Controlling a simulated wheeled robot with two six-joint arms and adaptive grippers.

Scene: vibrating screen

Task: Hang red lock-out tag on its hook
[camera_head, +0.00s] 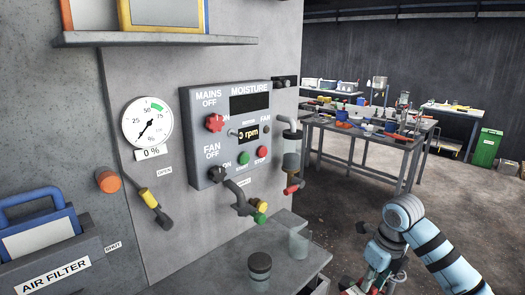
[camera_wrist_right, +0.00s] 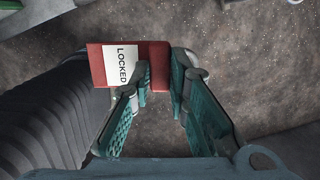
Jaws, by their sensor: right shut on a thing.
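The red lock-out tag (camera_wrist_right: 160,60) has a white label reading LOCKED and shows in the right wrist view. My right gripper (camera_wrist_right: 161,78) is shut on it, with the tag between and beyond the fingertips. In the head view my right gripper (camera_head: 378,280) is at the bottom edge, low over the floor and right of the machine; the tag is hard to make out there. A small dark bracket (camera_head: 285,82) is on the machine wall right of the control box; I cannot tell if it is the tag's hook. My left gripper is not in view.
The control box (camera_head: 228,130) has knobs and buttons. Below it are a pipe valve (camera_head: 245,205) and a ledge (camera_head: 225,265) with a dark-lidded jar (camera_head: 260,268) and a clear cup (camera_head: 300,243). A cluttered workbench (camera_head: 385,135) stands behind. The floor between is open.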

